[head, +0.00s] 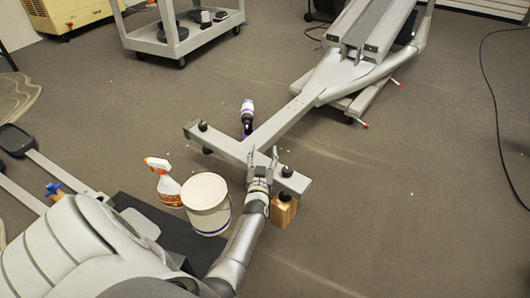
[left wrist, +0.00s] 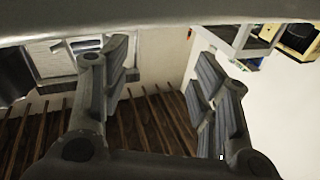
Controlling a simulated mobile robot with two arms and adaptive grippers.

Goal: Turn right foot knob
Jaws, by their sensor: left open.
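The grey crossbar (head: 228,147) of the elliptical lies low over the floor. A black knob (head: 287,171) sits on top near its right end, and another black knob (head: 203,127) near its left end. A dark foot (head: 284,197) shows under the right end, just above a wooden block (head: 284,213). My left gripper (head: 263,153) is open, just left of the right-hand knob, and overlaps the crossbar in the head view. Contact cannot be told. In the left wrist view its spread fingers (left wrist: 150,100) have nothing between them, and no knob shows there. My right gripper is not in view.
A white bucket (head: 207,203) and an orange-and-white spray bottle (head: 164,181) stand left of my left arm. A purple-and-white bottle (head: 247,112) stands behind the crossbar. A grey cart (head: 150,40) is at the back left. The carpet at right is mostly clear.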

